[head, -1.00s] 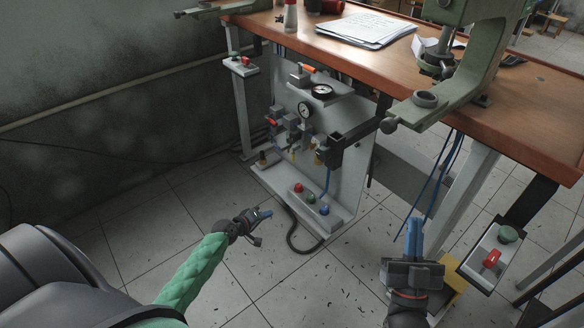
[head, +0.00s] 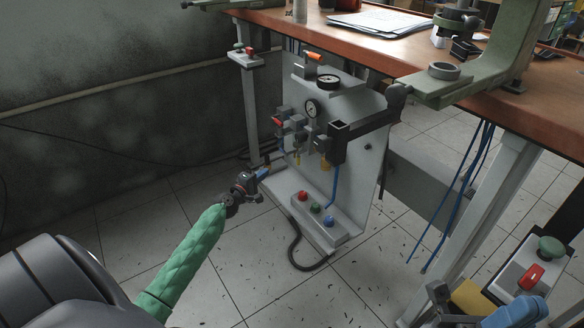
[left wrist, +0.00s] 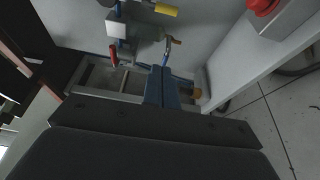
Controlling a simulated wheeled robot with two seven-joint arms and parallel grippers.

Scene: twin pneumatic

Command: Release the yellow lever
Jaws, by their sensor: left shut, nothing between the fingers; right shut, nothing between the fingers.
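Two small yellow parts show on the pneumatic panel (head: 352,205) in the head view, one on the left (head: 297,160) and one (head: 324,163) under a dark block. I cannot tell which is the yellow lever. In the left wrist view a yellow handle (left wrist: 166,10) lies sideways at the top, apart from my fingers. My left gripper (head: 262,173) is shut and empty, low at the panel's left side; its blue fingertips (left wrist: 162,72) are together in the wrist view. My right gripper (head: 437,291) is shut and empty at the lower right, partly cut off.
Red, green and blue buttons (head: 316,208) sit on the panel's base. A red lever (left wrist: 113,55) is near my left fingertips in the wrist view. A wooden bench (head: 400,50) stands above. The floor in front is clear.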

